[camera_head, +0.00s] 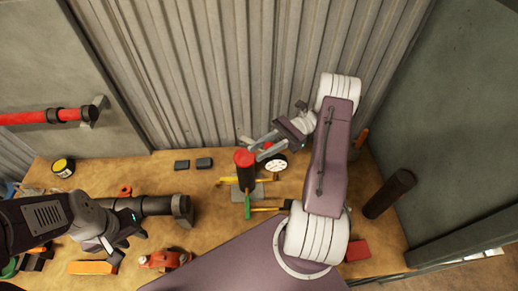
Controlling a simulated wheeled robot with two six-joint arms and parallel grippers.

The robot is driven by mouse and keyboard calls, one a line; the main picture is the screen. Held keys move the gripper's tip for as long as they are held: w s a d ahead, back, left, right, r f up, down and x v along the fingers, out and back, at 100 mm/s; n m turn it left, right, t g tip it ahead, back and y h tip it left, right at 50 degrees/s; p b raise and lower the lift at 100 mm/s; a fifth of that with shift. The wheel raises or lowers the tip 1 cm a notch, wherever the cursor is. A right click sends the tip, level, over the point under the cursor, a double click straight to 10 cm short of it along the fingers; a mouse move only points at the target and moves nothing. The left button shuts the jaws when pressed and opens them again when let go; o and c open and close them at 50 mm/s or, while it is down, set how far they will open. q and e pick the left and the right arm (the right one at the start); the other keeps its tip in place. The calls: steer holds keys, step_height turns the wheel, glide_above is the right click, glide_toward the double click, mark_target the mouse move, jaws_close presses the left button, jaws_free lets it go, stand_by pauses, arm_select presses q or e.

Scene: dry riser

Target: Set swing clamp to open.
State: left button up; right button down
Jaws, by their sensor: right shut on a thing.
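An upright dark cylinder with a red top (244,158) stands on a grey base plate (259,193) on the bench, with a green handle (247,207) at its front and a yellow bar (230,180) beside it. I cannot tell which of these parts is the swing clamp. My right gripper (250,147) reaches in from the right and is shut at the red top; its exact contact is too small to see. My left gripper (124,245) is low over the bench at the left, and its finger gap is unclear.
A white dial gauge (276,164) sits just right of the red top. A red valve-like part (165,259) and an orange block (92,267) lie in front. A dark cylinder (390,193) stands at the right.

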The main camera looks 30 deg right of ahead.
steer(key=shift+d+g, duration=0.15)
steer(key=shift+g, duration=0.25)
steer(key=c, duration=1.2)
jaws_free()
steer(key=shift+c, duration=0.2)
